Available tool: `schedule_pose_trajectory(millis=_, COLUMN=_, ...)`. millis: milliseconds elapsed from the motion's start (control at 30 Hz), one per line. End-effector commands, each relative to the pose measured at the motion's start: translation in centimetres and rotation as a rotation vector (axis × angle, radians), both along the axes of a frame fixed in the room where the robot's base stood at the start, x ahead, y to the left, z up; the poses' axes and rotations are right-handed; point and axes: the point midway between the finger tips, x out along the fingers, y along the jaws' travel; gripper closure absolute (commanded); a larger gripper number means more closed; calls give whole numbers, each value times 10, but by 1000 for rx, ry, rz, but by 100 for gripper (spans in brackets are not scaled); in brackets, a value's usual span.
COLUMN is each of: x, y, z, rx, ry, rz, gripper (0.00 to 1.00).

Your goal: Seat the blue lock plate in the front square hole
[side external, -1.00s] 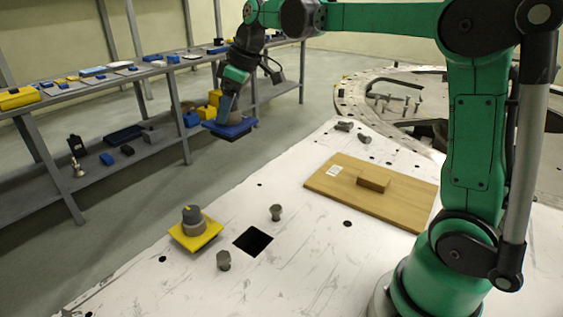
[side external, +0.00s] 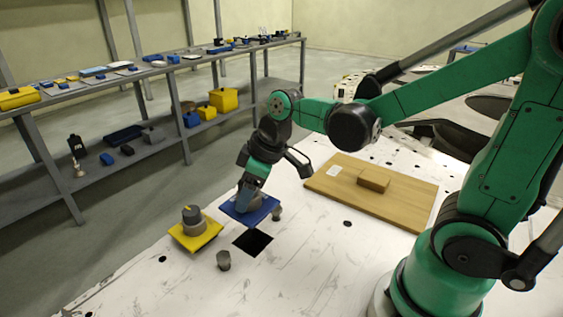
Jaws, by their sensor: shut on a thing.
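The blue lock plate (side external: 262,213) is held by my gripper (side external: 247,203), which is shut on it from above. The plate is just behind the black front square hole (side external: 252,242) in the white turret plate (side external: 290,285). It looks a little above the surface, but the exact gap is hard to judge. The plate's right corner is close to a grey bolt (side external: 277,213); I cannot tell if they touch. The gripper's fingertips and the plate's knob are partly hidden by the wrist.
A yellow plate with a grey knob (side external: 193,226) sits left of the hole. A wooden board with a block (side external: 335,187) lies to the right. A shelf (side external: 90,90) with boxes stands at the back left.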

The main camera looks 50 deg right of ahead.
Motion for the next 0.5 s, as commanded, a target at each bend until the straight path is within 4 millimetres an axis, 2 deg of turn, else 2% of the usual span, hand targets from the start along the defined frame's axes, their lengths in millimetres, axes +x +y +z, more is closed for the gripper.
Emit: schedule_pose_trajectory(millis=500, x=1, y=0, z=-46, rx=0, ry=0, rz=0, gripper=100)
